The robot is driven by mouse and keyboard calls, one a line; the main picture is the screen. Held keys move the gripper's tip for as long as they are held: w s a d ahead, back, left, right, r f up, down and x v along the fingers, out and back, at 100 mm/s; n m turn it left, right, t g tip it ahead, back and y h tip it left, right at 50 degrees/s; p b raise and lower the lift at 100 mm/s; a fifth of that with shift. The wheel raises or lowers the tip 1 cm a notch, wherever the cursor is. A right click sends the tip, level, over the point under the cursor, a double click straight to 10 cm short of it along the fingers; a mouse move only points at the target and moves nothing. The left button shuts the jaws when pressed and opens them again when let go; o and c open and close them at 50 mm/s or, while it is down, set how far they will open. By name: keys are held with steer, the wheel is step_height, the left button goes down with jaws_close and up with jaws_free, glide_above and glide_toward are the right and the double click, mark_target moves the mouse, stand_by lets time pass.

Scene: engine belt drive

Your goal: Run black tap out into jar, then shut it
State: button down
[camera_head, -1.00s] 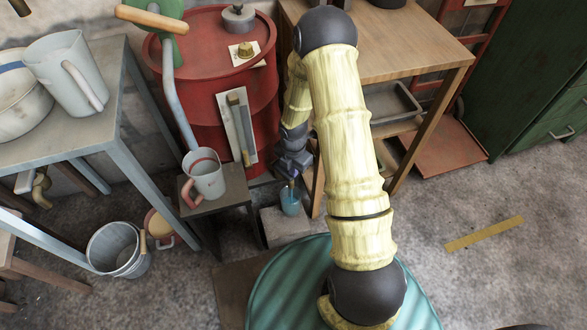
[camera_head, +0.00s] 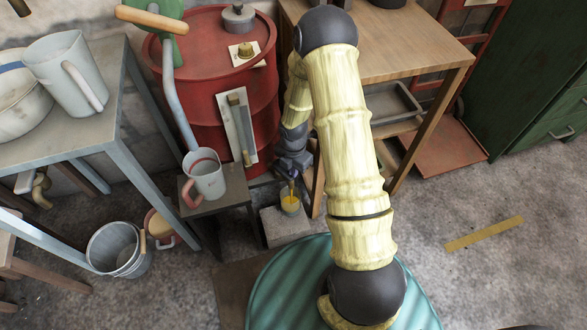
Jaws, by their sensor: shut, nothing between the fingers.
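A small jar (camera_head: 290,207) stands on a grey block in front of the table leg, and amber-yellow liquid shows inside it. My gripper (camera_head: 293,172) is just above the jar, shut with nothing in it. A thin brownish streak (camera_head: 291,186) shows between my gripper and the jar; I cannot tell if it is running liquid or part of the tap. The black tap is hidden or cannot be made out beside the dark gripper. The red drum (camera_head: 205,95) stands behind, left of my arm.
A mug (camera_head: 205,178) sits on a small dark stand (camera_head: 225,190) left of the jar. The wooden table (camera_head: 430,50) and its legs are right of the gripper. A metal bucket (camera_head: 118,250) is at lower left. The floor at right is mostly clear.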

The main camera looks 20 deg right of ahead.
step_height(320, 180, up, 17)
steer(key=p, duration=0.7)
steer(key=shift+r, duration=0.15)
